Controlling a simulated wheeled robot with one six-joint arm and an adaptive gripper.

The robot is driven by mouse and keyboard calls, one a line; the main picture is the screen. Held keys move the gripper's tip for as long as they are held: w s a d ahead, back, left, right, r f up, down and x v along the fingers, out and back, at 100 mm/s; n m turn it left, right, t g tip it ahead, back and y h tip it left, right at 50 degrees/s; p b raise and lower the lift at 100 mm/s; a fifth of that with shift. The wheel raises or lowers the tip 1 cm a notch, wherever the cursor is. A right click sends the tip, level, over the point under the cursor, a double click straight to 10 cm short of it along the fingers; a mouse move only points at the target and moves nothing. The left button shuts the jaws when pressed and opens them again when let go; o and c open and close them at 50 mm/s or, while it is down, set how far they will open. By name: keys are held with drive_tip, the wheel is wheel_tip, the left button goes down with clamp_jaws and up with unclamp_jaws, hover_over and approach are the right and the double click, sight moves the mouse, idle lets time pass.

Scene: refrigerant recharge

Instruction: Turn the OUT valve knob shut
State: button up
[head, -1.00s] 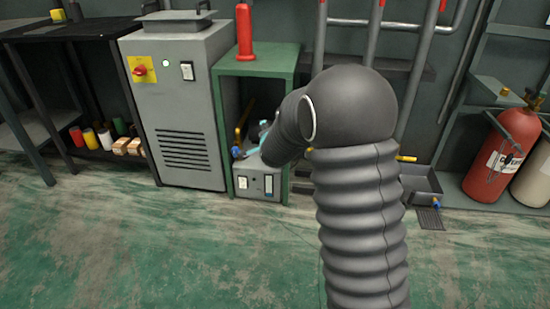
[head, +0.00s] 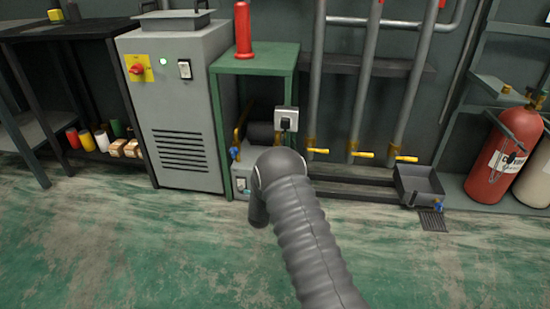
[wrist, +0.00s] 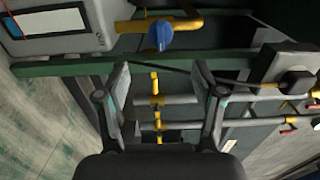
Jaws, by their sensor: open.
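A blue knob (wrist: 161,36) sits on a yellow pipe (wrist: 185,24) beside a grey unit (wrist: 65,30) in the wrist view. I cannot read a label on it. In the head view a blue knob (head: 234,153) shows at the left of the grey unit (head: 241,187) inside the green stand (head: 252,62). My gripper (wrist: 160,72) is open and empty. Its two fingers point toward the blue knob, which lies beyond the fingertips, roughly centred between them and apart from them. In the head view my gripper is hidden behind my arm.
A green bar (wrist: 60,67) crosses between the fingertips and the unit in the wrist view. Pipes with yellow valve handles (head: 359,154) stand right of the stand. Another blue knob (head: 440,207) is by a grey tray (head: 418,185). A grey cabinet (head: 180,100) stands left.

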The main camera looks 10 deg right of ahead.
drive_tip(key=b+x, duration=0.1)
drive_tip(key=x, duration=1.1)
drive_tip(key=shift+w+d, duration=0.1)
drive_tip(key=shift+w, duration=0.1)
drive_tip(key=c, duration=1.1)
